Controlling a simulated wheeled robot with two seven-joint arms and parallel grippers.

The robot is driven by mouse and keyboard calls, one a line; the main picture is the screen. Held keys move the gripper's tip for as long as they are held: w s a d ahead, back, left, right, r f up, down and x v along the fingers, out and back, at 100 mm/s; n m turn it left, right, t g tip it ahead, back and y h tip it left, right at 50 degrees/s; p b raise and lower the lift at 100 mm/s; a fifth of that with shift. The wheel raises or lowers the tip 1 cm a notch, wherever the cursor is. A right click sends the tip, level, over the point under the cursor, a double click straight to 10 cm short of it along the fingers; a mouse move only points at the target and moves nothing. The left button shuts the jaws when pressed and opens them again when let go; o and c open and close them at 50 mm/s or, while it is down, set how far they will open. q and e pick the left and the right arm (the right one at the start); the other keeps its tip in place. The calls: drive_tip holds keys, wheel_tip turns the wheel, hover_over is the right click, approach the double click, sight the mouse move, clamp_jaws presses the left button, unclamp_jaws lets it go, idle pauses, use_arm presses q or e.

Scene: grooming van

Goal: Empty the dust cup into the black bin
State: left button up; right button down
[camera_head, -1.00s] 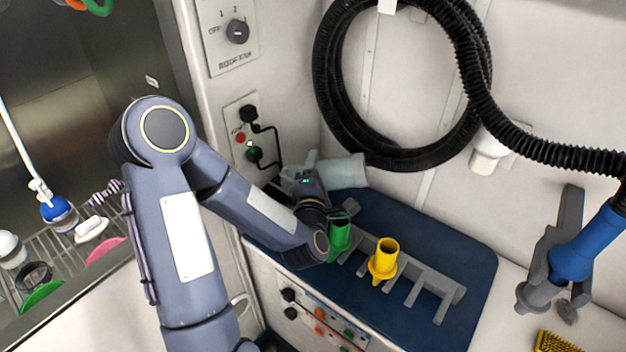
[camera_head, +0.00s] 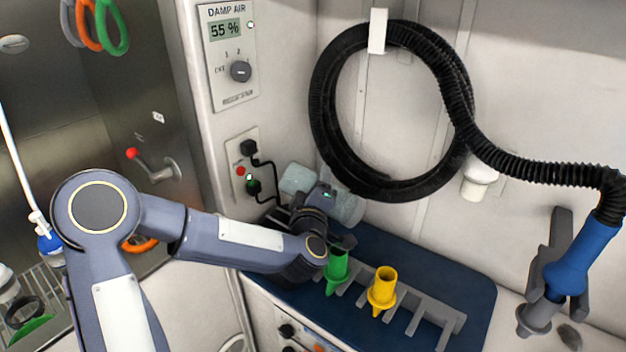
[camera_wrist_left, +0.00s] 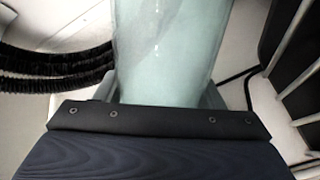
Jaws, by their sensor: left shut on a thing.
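The dust cup (camera_head: 347,208) is a pale, translucent cylinder. I cannot pick out the black bin in the head view. A dark panel with pale bars shows at the right of the wrist view; I cannot tell what it is. My right gripper is out of view.
A grey rack (camera_head: 425,318) with a green nozzle (camera_head: 337,268) and a yellow nozzle (camera_head: 382,288) stands on the blue mat (camera_head: 465,275), close to my left forearm. Plugs with black cords (camera_head: 262,150) are on the wall left of the cup. A black hose (camera_head: 330,150) hangs behind.

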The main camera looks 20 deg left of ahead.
use_arm(q)
drive_tip(key=r+m+p, duration=0.1)
drive_tip(key=p, duration=0.1)
drive_tip(key=r+m+p, duration=0.1)
drive_tip(key=m+p, duration=0.1)
drive_tip(key=shift+d+r+m, duration=0.15)
drive_tip(key=shift+d+m, duration=0.05)
drive_tip(key=shift+m, duration=0.1)
drive_tip(key=shift+d+r+m, duration=0.2)
drive_tip(key=shift+r+m, duration=0.1)
drive_tip(key=shift+m, duration=0.6)
drive_tip(key=m+p, duration=0.1)
drive_tip(key=r+m+p, duration=0.1)
drive_tip(key=m, duration=0.1)
drive_tip(key=shift+w+d+r, duration=0.1)
drive_tip(key=shift+d+r, duration=0.05)
drive_tip(key=shift+d, duration=0.2)
drive_tip(key=m, duration=0.2)
drive_tip(key=shift+d+r+m+p, duration=0.1)
drive_tip(key=shift+r+m+p, duration=0.15)
drive_tip(key=shift+m+p, duration=0.1)
drive_tip(key=shift+m, duration=0.35)
drive_tip(key=shift+w, duration=0.1)
